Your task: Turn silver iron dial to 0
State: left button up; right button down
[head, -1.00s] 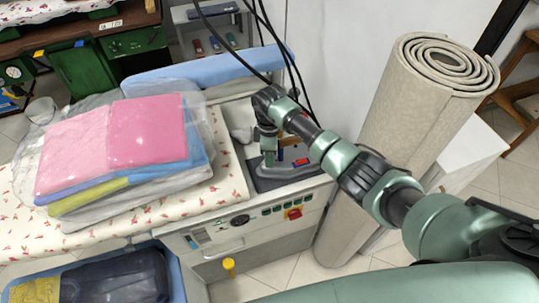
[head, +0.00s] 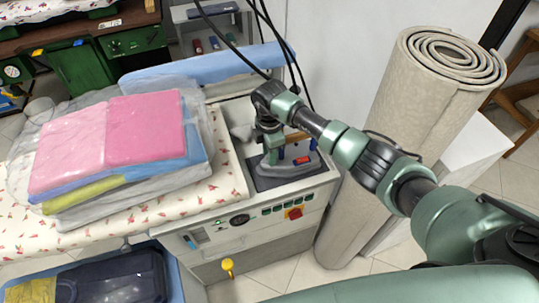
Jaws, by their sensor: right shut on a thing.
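The silver iron (head: 308,165) sits on a dark rest pad (head: 262,182) at the right end of the ironing table. It has a blue and red handle area and a red part on its side. My right gripper (head: 271,146) points down at the left part of the iron and is shut on it, at what seems to be the dial. The dial itself is hidden by the gripper, so its setting cannot be read. My left gripper is not in view.
A wrapped stack of folded pink, blue and yellow laundry (head: 146,128) lies on the floral ironing table (head: 228,180). Black cables (head: 287,50) hang behind my right wrist. A rolled beige carpet (head: 400,110) stands close to the right, beside my arm. The table's front has a control panel (head: 240,221).

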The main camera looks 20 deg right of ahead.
jog(key=shift+n, duration=0.5)
jog(key=c, duration=1.1)
grip_release()
notch_tip(320, 180, up, 6)
jog(key=shift+w+d+r+b, duration=0.1)
jog(key=shift+r+b, duration=0.15)
jog(key=shift+b, duration=0.95)
jog(key=shift+r, duration=0.65)
